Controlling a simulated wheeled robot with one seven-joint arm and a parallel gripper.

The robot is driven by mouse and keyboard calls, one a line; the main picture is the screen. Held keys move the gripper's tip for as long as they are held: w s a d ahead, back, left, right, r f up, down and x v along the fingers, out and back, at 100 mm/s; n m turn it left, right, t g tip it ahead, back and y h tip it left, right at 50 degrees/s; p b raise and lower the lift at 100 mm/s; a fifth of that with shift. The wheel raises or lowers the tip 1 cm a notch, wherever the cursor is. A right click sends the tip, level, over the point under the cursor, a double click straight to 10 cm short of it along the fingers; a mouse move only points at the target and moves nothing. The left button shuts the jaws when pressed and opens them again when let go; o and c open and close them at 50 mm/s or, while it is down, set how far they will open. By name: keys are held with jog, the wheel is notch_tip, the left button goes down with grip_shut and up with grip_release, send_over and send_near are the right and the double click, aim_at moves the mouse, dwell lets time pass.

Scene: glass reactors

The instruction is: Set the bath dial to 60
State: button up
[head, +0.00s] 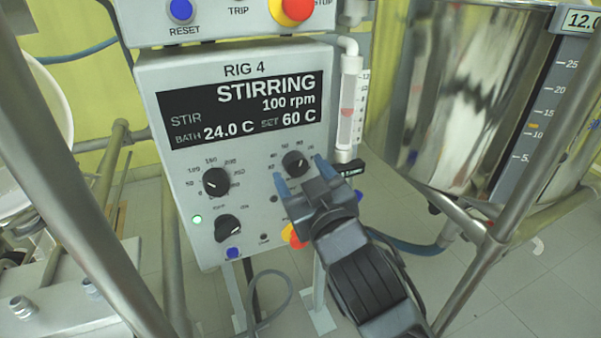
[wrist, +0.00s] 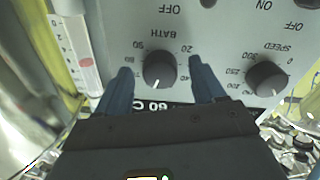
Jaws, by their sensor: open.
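The bath dial (head: 295,163) is a black round knob on the front of the grey RIG 4 panel. In the wrist view, which is upside down, the bath dial (wrist: 160,70) has its white mark toward the bottom of the picture. The number at the mark is hidden. The display (head: 243,110) reads BATH 24.0 C and SET 60 C, with STIRRING 100 rpm. My gripper (head: 299,168) is open, with its blue fingers on either side of the dial. The wrist view shows gaps between my gripper (wrist: 161,66) and the knob.
The speed dial (head: 215,182) and an on/off knob (head: 228,228) sit left of the bath dial. A blue button (head: 233,253) is below. A clear graduated tube (head: 349,105) stands at the panel's right edge. A shiny vessel (head: 465,90) on metal legs is farther right.

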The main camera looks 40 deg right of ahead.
jog(key=v, duration=0.7)
jog(key=shift+f, duration=0.1)
dwell(0.4)
jog(key=s+a+f+g+y, duration=0.1)
jog(key=s+a+f+y, duration=0.1)
jog(key=s+f, duration=0.3)
jog(key=s+a+f+y, duration=0.1)
jog(key=s+a+f, duration=0.15)
jog(key=s, duration=0.55)
jog(key=s+d+f+g+y, duration=0.1)
jog(key=s+d+g+y, duration=0.1)
jog(key=s, duration=1.5)
notch_tip(320, 180, up, 13)
jog(key=p, duration=1.3)
jog(key=shift+s, duration=0.2)
jog(key=shift+a, duration=0.15)
jog(key=shift+c, duration=0.3)
